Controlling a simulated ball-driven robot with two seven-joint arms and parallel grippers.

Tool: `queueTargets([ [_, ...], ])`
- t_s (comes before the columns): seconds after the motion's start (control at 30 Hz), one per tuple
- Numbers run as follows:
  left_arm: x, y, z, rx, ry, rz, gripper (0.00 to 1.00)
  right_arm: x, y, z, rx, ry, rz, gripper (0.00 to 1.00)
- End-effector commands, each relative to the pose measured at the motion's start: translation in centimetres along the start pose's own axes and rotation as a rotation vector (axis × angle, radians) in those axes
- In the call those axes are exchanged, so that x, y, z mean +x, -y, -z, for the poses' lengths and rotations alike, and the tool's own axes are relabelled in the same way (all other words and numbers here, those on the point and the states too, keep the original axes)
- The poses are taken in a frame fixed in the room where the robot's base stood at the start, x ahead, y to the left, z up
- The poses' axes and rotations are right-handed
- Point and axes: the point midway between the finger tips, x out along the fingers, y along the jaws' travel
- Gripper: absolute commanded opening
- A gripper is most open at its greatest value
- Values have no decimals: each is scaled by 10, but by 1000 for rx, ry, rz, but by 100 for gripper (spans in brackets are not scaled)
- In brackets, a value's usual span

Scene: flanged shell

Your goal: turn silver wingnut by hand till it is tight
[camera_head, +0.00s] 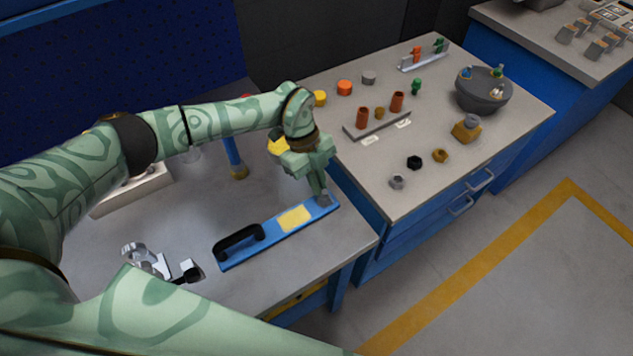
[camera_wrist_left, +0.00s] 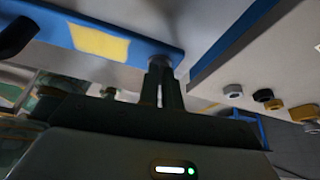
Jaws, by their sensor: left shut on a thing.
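A round grey flanged shell (camera_head: 484,94) stands on the right-hand bench, well away from my left gripper. Small coloured pieces sit on its top, among them a pale silvery one (camera_head: 497,92); it is too small to tell whether this is the silver wingnut. My left gripper (camera_head: 323,195) points down at the right end of a blue board (camera_head: 268,237) on the near table. It is shut on a small grey piece (camera_head: 325,201) there. The wrist view shows the fingers (camera_wrist_left: 161,72) closed around this grey piece (camera_wrist_left: 164,60), which they partly hide. My right gripper is out of view.
The board carries a black handle (camera_head: 239,239) and a yellow patch (camera_head: 294,218). A clear metal fixture (camera_head: 145,258) stands left of it. Loose nuts (camera_head: 414,162) and a rack with orange cylinders (camera_head: 376,127) occupy the right-hand bench. A gap separates the near table from that bench.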

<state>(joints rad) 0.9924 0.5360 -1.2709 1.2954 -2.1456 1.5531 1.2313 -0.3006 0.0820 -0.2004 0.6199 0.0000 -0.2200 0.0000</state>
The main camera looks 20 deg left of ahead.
Motion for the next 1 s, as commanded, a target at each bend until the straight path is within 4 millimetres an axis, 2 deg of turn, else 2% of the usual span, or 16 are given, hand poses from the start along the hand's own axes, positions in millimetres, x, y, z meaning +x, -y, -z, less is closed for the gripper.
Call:
queueTargets([
  [0.03,7,-2,0,34,-1,-27,0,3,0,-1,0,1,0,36],
  [1.0,12,15,9,886,-9,-378,0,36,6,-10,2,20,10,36],
])
